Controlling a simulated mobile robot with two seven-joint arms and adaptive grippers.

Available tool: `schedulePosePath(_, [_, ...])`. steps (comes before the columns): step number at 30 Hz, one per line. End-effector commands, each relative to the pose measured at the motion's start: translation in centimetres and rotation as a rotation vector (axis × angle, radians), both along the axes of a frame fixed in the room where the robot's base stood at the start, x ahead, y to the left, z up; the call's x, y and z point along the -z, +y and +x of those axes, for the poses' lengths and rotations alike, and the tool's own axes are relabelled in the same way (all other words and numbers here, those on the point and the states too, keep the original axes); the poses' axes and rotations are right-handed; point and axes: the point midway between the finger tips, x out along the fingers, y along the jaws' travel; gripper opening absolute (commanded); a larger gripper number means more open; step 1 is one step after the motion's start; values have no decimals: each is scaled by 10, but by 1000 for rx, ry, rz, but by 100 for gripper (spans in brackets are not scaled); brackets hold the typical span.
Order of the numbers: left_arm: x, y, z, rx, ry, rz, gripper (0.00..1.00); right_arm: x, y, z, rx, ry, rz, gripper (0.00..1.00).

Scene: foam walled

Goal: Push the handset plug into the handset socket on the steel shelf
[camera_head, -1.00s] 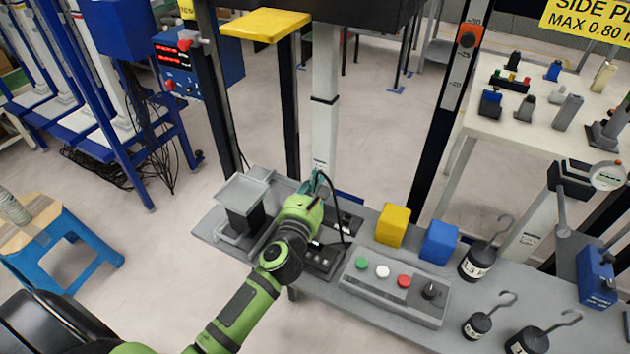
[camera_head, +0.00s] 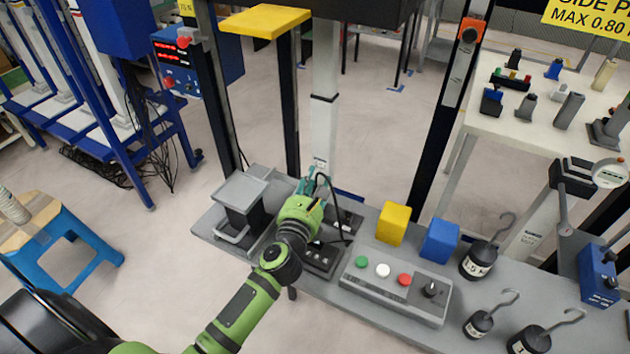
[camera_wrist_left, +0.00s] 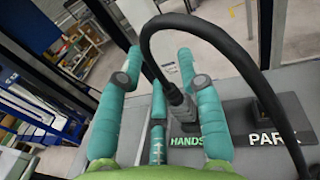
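My left gripper (camera_head: 309,186) is over the back of the steel shelf (camera_head: 385,318). In the left wrist view its teal fingers (camera_wrist_left: 158,75) are spread apart and look open. The dark grey handset plug (camera_wrist_left: 178,98) stands between and beyond the fingers, partly behind the right one, beside a label reading "HANDS". A thick black cable (camera_wrist_left: 228,45) arches from it to the right; the cable also shows in the head view (camera_head: 340,203). The handset socket is hidden at the plug's foot; I cannot tell how deep the plug sits. My right gripper is out of view.
A "PARK" label (camera_wrist_left: 272,138) lies right of the plug. On the shelf stand a grey tray-topped block (camera_head: 242,195), a button box (camera_head: 395,290), yellow (camera_head: 393,224) and blue (camera_head: 439,241) cubes, and hooked weights (camera_head: 479,260). A dark post (camera_head: 289,110) rises behind the gripper.

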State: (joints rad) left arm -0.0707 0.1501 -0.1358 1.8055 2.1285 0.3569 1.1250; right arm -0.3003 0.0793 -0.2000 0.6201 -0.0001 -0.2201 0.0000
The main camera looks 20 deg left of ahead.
Motion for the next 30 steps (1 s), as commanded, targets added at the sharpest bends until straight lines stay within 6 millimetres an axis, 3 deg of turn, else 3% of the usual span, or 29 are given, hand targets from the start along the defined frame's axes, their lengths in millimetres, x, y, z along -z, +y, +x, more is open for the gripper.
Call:
schedulePosePath(8, [-1, -2, -10, 1, -3, -1, 37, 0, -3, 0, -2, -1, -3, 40])
schedulePosePath(21, [-1, -15, -94, -1, 2, -2, 37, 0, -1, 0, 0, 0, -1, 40])
schedulePosePath(30, [-1, -18, -117, -1, 0, -1, 37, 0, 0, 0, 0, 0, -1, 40])
